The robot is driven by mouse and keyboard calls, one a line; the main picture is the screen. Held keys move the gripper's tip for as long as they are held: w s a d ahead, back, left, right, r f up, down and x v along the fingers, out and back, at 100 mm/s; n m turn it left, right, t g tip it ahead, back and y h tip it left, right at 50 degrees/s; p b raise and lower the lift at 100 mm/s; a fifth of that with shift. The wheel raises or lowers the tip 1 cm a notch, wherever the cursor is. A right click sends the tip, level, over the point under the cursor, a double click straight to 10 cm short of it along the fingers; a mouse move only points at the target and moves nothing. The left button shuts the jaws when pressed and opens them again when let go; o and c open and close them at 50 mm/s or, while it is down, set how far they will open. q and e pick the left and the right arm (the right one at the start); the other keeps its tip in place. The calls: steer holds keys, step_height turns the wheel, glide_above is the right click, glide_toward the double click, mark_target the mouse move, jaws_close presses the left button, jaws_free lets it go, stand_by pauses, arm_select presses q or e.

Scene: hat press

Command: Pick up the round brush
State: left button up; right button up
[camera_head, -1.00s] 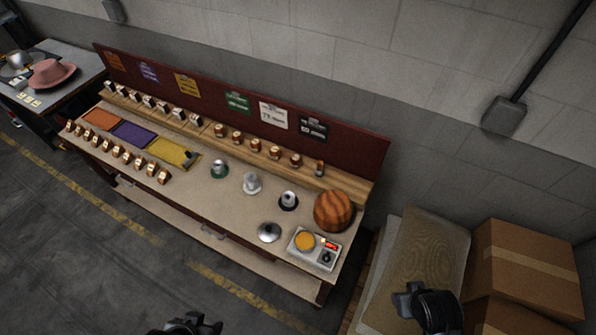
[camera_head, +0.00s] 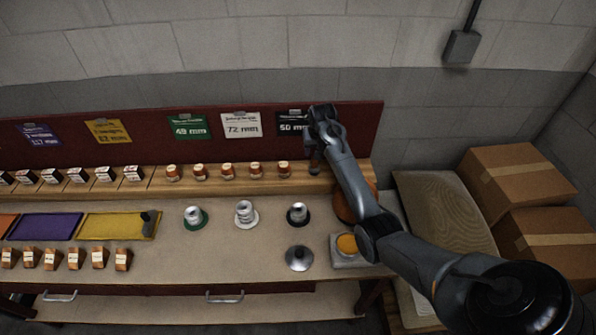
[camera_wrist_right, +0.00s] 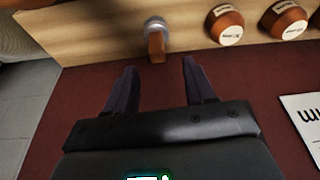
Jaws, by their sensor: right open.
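My left gripper is not in view.
Several copper-brown pieces (camera_head: 227,171) line the ledge (camera_head: 205,182) left of my gripper. The red backboard (camera_head: 160,140) rises close behind. Cardboard boxes (camera_head: 520,180) stand at right.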

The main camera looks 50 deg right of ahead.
mark_target(315, 169)
steer(key=x, duration=0.3)
steer(key=shift+s+d+f, duration=0.1)
steer(key=shift+s+d, duration=0.1)
steer(key=shift+w+f, duration=0.15)
steer(key=shift+f, duration=0.15)
steer(key=shift+d+b+x, duration=0.2)
steer(key=shift+b+x, duration=0.5)
steer(key=shift+x, duration=1.85)
steer(key=shift+w, duration=0.1)
steer(key=shift+r, duration=0.1)
jaws_close()
steer(key=shift+r, duration=0.15)
